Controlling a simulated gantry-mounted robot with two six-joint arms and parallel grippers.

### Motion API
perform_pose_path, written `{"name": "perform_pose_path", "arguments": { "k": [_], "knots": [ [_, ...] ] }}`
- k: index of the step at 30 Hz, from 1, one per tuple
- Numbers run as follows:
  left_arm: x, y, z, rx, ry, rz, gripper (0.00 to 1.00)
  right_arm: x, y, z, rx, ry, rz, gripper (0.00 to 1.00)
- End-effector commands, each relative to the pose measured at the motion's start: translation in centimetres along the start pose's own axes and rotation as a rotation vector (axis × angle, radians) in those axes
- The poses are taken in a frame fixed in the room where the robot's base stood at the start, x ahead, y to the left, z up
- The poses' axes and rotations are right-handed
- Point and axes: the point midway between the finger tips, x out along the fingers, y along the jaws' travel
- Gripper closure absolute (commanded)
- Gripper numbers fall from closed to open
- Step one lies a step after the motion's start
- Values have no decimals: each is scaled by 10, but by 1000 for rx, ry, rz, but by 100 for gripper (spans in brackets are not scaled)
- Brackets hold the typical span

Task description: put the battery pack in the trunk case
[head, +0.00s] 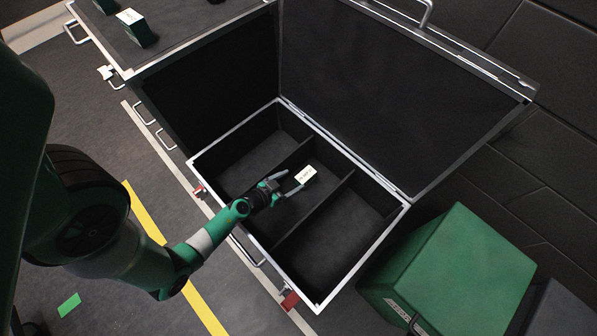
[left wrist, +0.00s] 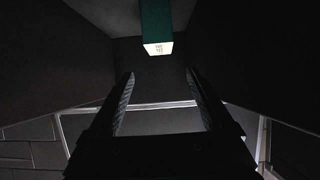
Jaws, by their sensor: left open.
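The open trunk case (head: 358,250) has a black interior split by dividers into three compartments. A green battery pack with a white label (head: 306,174) is in the middle compartment, toward its far end. It also shows in the left wrist view (left wrist: 157,32), ahead of the fingers and between dark walls. My left gripper (head: 293,181) reaches over the middle compartment with its fingers apart and empty. The pack is just beyond the fingertips, not between them. I cannot tell whether it rests on the compartment floor. My right gripper is out of view.
A dark case top (head: 180,27) at the upper left holds a similar green block with a white label (head: 137,27). The raised black lid (head: 395,90) stands behind the compartments. A green box (head: 450,275) is close to the case's right side. The compartments either side look empty.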

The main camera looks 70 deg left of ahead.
Motion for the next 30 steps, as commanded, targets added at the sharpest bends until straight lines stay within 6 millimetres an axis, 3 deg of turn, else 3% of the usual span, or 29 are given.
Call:
{"name": "perform_pose_path", "arguments": {
  "k": [3,15,17,19,20,23,26,27,29,30],
  "knots": [
    [-12,0,-1,-1,1,-2,16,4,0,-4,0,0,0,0],
    [-12,0,0,1,3,0,16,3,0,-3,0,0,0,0],
    [-10,-1,-7,4,17,-2,16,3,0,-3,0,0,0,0],
    [-4,-3,-29,16,67,-9,16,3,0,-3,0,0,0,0],
    [-1,-4,-44,24,102,-14,16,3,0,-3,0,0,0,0],
    [12,-7,-126,56,282,-42,16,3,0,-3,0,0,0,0],
    [10,-4,-242,67,526,-86,16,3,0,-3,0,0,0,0],
    [3,0,-290,57,626,-104,16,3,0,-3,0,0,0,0],
    [-15,10,-361,25,764,-125,16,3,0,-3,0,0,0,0],
    [-31,18,-405,-10,847,-131,16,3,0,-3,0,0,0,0]
  ]
}}
